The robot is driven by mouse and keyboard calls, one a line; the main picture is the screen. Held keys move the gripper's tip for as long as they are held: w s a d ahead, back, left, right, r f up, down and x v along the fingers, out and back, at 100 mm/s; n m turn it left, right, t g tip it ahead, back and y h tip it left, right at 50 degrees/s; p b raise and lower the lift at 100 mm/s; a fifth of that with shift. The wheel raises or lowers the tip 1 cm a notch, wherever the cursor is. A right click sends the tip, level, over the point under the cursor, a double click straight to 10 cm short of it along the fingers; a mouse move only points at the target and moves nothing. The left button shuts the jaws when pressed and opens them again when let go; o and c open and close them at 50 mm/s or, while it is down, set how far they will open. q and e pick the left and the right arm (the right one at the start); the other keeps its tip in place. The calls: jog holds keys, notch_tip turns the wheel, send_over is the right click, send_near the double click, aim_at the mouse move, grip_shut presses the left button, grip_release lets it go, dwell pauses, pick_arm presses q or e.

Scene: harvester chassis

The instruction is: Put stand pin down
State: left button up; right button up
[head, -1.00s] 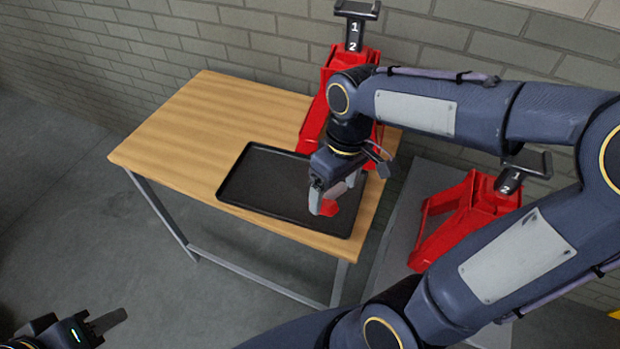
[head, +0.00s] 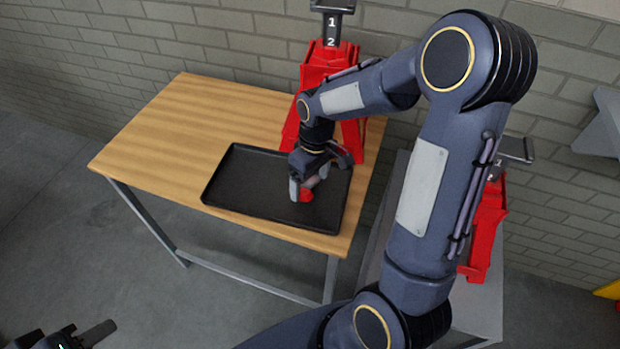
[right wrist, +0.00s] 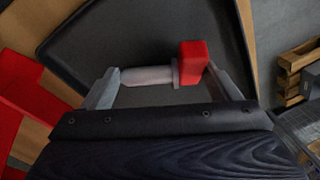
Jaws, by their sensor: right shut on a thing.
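The stand pin has a grey shaft and a red head. In the right wrist view the pin (right wrist: 148,77) lies lengthwise between the two fingers of my right gripper (right wrist: 163,85), shut on it. In the head view the red head of the pin (head: 306,195) shows at the fingertips of my right gripper (head: 300,189), over the right part of the black tray (head: 235,200). I cannot tell whether the pin touches the tray. My left gripper (head: 88,336) is at the bottom left, partly cut off, away from the table.
The tray lies on a wooden table (head: 165,130). A red jack stand (head: 325,65) stands behind it on the table. Another red stand (head: 487,235) is on the right, partly behind my right arm. The table's left part is clear. A brick wall is behind.

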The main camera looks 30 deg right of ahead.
jog(key=shift+f, duration=0.1)
jog(key=o, duration=1.2)
jog(key=shift+c, duration=0.2)
